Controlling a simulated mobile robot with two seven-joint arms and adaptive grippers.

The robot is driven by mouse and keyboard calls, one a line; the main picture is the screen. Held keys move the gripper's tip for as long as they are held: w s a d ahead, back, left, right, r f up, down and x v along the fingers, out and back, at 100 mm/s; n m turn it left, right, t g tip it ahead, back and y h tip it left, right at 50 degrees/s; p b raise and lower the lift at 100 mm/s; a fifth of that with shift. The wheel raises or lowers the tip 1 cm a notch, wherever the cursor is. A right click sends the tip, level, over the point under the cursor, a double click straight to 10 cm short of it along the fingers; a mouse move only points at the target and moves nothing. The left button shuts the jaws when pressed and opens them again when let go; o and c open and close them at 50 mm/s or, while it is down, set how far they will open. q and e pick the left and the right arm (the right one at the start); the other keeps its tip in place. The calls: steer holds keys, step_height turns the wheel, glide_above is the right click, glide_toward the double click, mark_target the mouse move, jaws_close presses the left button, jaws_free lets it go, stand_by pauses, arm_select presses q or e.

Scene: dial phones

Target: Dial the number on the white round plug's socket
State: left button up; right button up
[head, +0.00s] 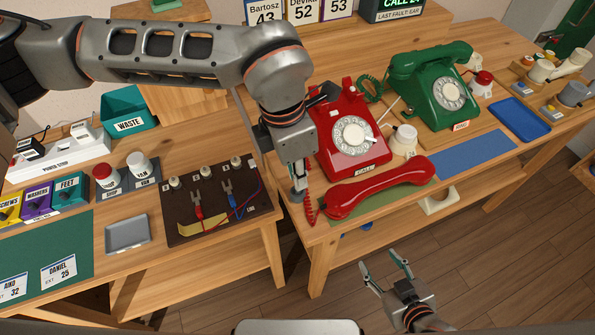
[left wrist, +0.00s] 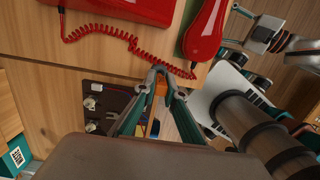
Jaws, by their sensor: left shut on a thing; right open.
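The red dial phone (head: 335,160) stands on the table with its white dial (head: 350,134) facing up. Its red handset (head: 380,188) lies off the hook on the table in front. My left gripper (head: 299,188) is low, left of the phone. In the left wrist view its fingertips (left wrist: 160,72) close where the red coiled cord (left wrist: 110,35) passes, and it seems shut on that cord. My right gripper (head: 385,268) is open and empty, in front of the table edge. The power strip (head: 60,155) at left holds black and white plugs; its socket numbers are too small to read.
A green dial phone (head: 435,85) stands behind right of the red one. A dark board with wires (head: 215,205) lies left of my left gripper. My left arm spans the upper middle.

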arm_select(q)
steer(key=shift+f+b, duration=0.35)
steer(key=shift+f, duration=0.95)
stand_by(0.5)
steer(key=o, duration=0.8)
steer(key=shift+o, duration=0.2)
step_height(320, 180, up, 12)
steer(key=a, duration=0.1)
steer(key=shift+s+a, duration=0.2)
steer(key=shift+a, duration=0.05)
